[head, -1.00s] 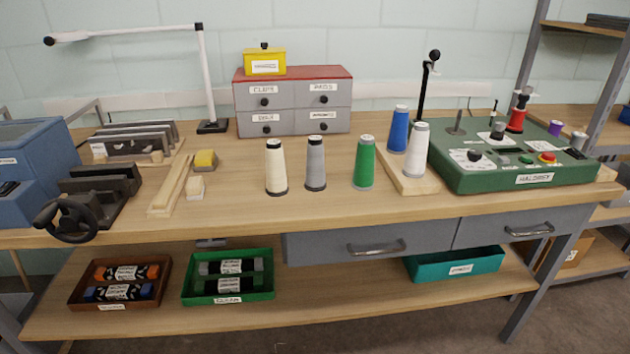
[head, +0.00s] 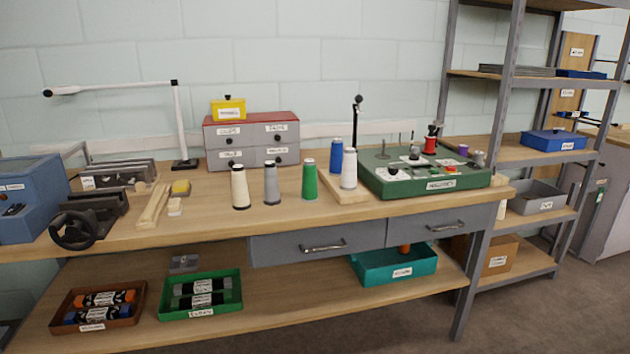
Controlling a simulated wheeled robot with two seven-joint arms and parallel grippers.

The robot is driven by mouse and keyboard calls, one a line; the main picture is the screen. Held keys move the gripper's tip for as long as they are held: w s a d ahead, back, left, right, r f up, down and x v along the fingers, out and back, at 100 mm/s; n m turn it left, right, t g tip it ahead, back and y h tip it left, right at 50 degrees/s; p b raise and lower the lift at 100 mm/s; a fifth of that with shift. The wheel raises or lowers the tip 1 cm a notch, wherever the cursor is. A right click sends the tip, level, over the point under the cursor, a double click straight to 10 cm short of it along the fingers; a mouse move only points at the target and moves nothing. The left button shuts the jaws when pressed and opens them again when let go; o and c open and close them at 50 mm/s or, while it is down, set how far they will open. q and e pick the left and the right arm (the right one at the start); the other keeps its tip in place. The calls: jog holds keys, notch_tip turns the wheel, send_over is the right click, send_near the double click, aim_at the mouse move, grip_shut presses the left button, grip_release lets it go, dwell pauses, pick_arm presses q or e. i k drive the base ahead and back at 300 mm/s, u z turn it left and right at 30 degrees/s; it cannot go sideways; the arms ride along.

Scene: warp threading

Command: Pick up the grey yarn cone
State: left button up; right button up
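The grey yarn cone (head: 271,183) stands upright on the wooden workbench (head: 225,222). A cream cone (head: 240,187) stands just to its left and a green cone (head: 309,180) to its right, with small gaps between them. Nothing hides the grey cone. Neither of my grippers shows in the head view.
A blue cone (head: 336,157) and a white cone (head: 349,169) stand on a wooden board right of the green cone. A drawer cabinet (head: 252,141) stands behind. The bench front before the cones is clear.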

aim_at(272, 196)
jog(key=z, duration=0.65)
jog(key=i, duration=0.7)
jog(key=z, duration=0.25)
